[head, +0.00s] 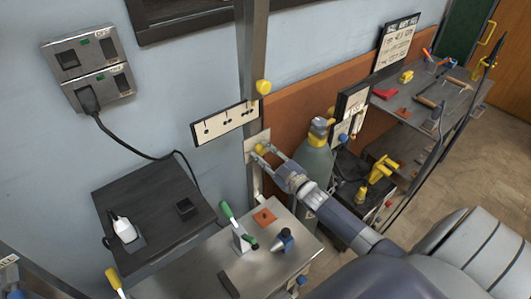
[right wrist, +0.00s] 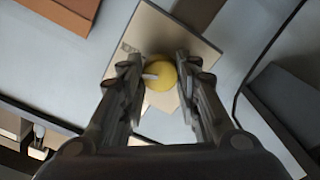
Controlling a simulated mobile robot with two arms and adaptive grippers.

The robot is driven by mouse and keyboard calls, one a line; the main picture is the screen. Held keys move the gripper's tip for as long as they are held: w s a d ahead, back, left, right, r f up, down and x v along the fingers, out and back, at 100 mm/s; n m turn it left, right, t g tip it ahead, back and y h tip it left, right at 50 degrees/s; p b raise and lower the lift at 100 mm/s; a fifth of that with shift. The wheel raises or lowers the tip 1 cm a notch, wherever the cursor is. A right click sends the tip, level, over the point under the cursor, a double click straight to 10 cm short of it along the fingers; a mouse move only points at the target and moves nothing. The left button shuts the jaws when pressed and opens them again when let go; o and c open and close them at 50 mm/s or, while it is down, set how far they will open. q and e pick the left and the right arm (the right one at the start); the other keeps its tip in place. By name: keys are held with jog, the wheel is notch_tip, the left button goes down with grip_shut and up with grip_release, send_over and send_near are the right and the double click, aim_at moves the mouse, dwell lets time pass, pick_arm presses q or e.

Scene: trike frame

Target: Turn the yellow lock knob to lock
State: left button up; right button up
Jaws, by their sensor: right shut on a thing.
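The yellow lock knob (head: 260,149) sits on a pale square plate (head: 250,142) fixed to the metal post, below a long white label board. In the right wrist view the round knob (right wrist: 160,75) shows a white pointer mark toward its left side, and the plate (right wrist: 150,35) looks tilted behind it. My right gripper (head: 265,151) reaches the knob from the lower right. In the right wrist view its two fingers (right wrist: 160,80) stand on either side of the knob, shut on it. My left gripper cannot be made out in the head view.
Another yellow knob (head: 263,87) sits higher on the post (head: 250,50). A grey-green gas cylinder (head: 315,165) stands close to my right forearm. A metal table (head: 200,270) with a green-handled clamp (head: 237,230) lies below. A dark shelf (head: 150,200) is at left.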

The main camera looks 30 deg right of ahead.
jog(key=m, duration=0.4)
jog(key=shift+m, duration=0.3)
dwell(0.4)
jog(key=o, duration=1.1)
jog(key=shift+s, duration=0.15)
jog(key=s, duration=0.7)
jog(key=s+d, duration=0.1)
jog(key=s, duration=0.3)
jog(key=shift+s, duration=0.35)
